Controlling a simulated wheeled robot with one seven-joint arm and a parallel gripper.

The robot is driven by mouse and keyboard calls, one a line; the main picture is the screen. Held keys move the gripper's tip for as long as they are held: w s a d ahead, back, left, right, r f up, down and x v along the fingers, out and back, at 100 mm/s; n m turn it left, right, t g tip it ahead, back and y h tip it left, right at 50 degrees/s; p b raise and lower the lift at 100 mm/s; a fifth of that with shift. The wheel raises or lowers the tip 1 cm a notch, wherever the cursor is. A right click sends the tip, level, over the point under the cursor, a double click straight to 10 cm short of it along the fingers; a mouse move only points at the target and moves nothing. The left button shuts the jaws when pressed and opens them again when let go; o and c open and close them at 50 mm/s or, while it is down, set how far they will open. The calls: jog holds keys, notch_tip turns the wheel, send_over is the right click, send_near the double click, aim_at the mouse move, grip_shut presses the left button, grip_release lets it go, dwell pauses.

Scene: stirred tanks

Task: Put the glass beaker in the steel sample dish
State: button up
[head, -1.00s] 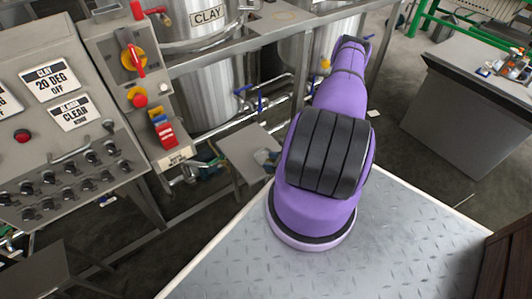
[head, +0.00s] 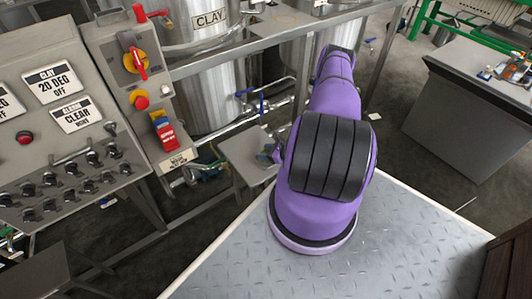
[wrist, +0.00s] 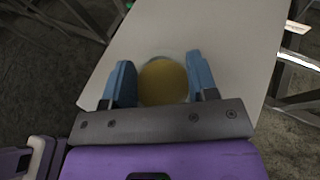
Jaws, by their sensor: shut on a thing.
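In the wrist view, my gripper (wrist: 160,65) has its two blue fingers on either side of a round vessel with a thin clear rim and yellow-brown inside, which looks like the glass beaker (wrist: 163,84). It is shut on the beaker, over a plain grey tabletop (wrist: 225,30). I cannot tell whether the beaker touches the tabletop. In the head view, my purple arm hides most of the gripper, and the beaker cannot be made out. I cannot make out the steel sample dish in either view.
A small grey table (head: 240,150) stands beyond my arm, near steel tanks (head: 212,90) and pipes. A control panel (head: 60,130) is at left. A larger grey bench (head: 465,120) at far right carries small items (head: 515,70). Dark floor lies between.

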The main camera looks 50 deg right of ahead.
jog(key=shift+f, duration=0.15)
jog(key=o, duration=1.1)
